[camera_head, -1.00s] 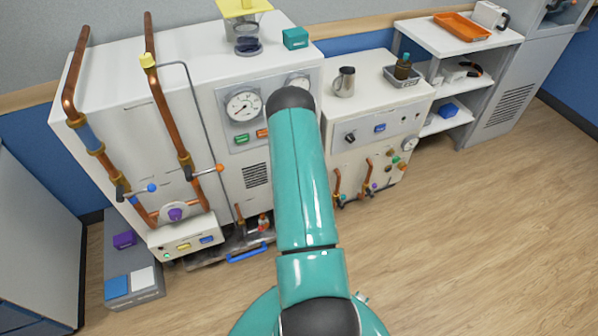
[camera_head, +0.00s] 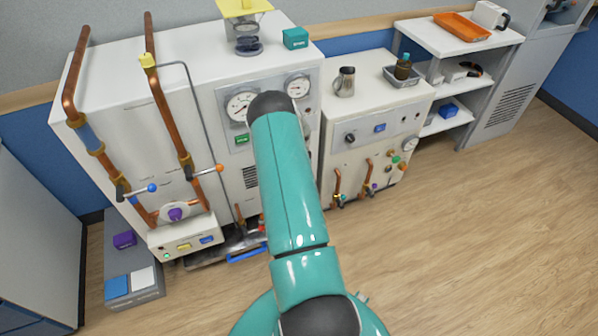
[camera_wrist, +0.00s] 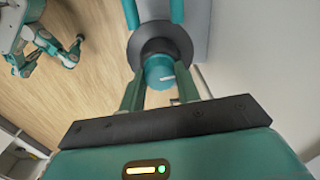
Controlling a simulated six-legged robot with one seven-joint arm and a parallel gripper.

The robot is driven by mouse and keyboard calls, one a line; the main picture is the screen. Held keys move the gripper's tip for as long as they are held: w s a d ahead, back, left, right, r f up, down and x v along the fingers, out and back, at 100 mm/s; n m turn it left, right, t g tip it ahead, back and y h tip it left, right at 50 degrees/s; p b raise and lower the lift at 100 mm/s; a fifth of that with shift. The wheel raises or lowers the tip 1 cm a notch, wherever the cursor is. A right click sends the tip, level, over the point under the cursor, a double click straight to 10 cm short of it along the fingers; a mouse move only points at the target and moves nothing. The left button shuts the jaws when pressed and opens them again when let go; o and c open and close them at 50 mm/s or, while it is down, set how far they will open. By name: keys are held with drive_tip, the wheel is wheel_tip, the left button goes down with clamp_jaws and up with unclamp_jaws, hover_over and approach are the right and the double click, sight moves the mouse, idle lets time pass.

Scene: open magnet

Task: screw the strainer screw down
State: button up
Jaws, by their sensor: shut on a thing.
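In the wrist view my gripper (camera_wrist: 158,82) has its two fingers closed on a teal round piece (camera_wrist: 160,70) with a pale mark. A dark round collar (camera_wrist: 160,42) sits just beyond this piece. I cannot tell for sure that the held piece is the strainer screw. In the head view my teal arm reaches towards the white cabinet, and the gripper is hidden behind it. The strainer is not clearly seen there; copper pipework and a small red part (camera_head: 262,228) show low at the cabinet front, partly behind my arm.
The white cabinet (camera_head: 105,90) carries gauges, copper pipes and a purple knob (camera_head: 175,214). A blue-handled tray (camera_head: 247,253) lies low at its front. A smaller white cabinet (camera_head: 372,125) stands to the right. Wooden floor (camera_head: 480,230) is clear at the right.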

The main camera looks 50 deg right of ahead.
drive_tip(key=shift+d+m, duration=0.1)
drive_tip(key=shift+m, duration=0.4)
drive_tip(key=o, duration=1)
drive_tip(key=shift+c, duration=0.2)
wheel_tip(320, 180, up, 14)
drive_tip(key=shift+f, duration=0.1)
